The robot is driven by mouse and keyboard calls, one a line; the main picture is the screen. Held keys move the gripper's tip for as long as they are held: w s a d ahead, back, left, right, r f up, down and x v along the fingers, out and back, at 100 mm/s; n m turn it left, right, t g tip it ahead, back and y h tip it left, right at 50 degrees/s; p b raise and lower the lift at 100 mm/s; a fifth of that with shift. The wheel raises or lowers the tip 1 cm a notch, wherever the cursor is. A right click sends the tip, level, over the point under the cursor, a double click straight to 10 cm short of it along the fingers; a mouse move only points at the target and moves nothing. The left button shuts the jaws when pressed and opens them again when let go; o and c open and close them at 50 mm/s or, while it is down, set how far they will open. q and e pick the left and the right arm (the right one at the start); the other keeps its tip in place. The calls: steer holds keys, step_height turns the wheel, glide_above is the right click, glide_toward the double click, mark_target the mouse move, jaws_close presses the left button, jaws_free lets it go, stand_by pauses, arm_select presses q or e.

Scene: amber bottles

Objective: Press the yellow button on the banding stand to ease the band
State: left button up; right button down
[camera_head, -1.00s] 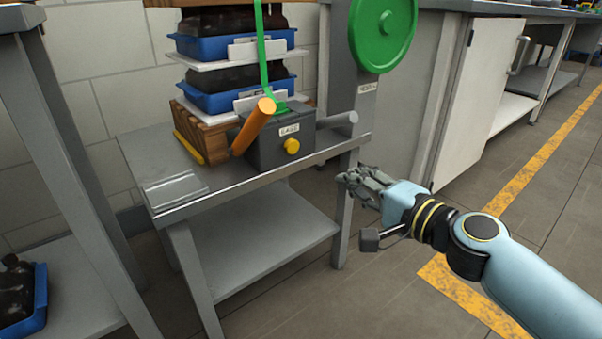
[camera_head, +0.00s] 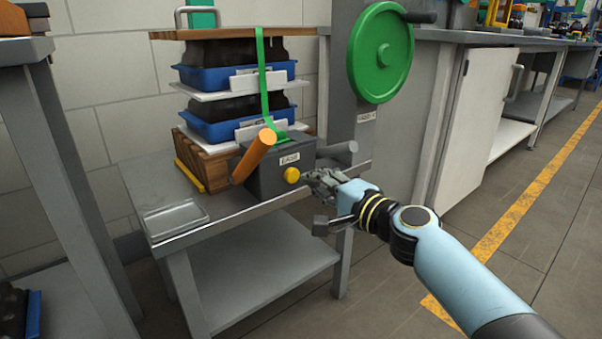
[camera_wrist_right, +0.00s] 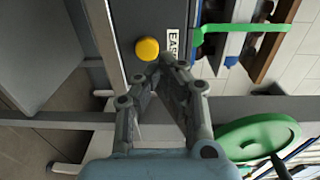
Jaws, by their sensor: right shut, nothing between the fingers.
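The yellow button (camera_head: 291,174) is on the front of a dark grey box (camera_head: 266,178) on the banding stand (camera_head: 235,205), under a white label. A green band (camera_head: 263,75) runs down over the stacked blue trays to the box. My right gripper (camera_head: 310,177) is shut and empty, just right of the button in the head view. In the right wrist view the button (camera_wrist_right: 147,48) shows just beyond and left of the fingertips (camera_wrist_right: 160,68). I cannot tell whether they touch it. My left gripper is not in view.
An orange-handled lever (camera_head: 254,157) sticks out left of the button, and a grey handle (camera_head: 338,151) on its right. A green wheel (camera_head: 380,52) stands above right on a post. A small metal tray (camera_head: 176,219) lies at the stand's left. The floor at right is clear.

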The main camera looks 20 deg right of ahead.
mark_target(290, 165)
steer(key=x, duration=0.4)
steer(key=shift+w+a+f, duration=0.1)
steer(key=shift+w, duration=0.2)
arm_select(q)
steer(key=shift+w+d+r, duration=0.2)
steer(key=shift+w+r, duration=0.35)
arm_select(e)
steer(key=shift+w, duration=0.1)
steer(key=shift+w+a+b, duration=0.1)
steer(key=shift+w+b, duration=0.15)
steer(key=shift+b, duration=0.2)
steer(key=shift+w+a+f, duration=0.1)
steer(key=shift+w+a, duration=0.05)
steer(key=shift+w, duration=0.3)
steer(key=shift+w+b, duration=0.2)
steer(key=shift+b, duration=0.1)
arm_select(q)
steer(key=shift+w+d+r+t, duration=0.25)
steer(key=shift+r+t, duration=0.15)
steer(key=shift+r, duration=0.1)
arm_select(e)
steer(key=shift+r, duration=0.3)
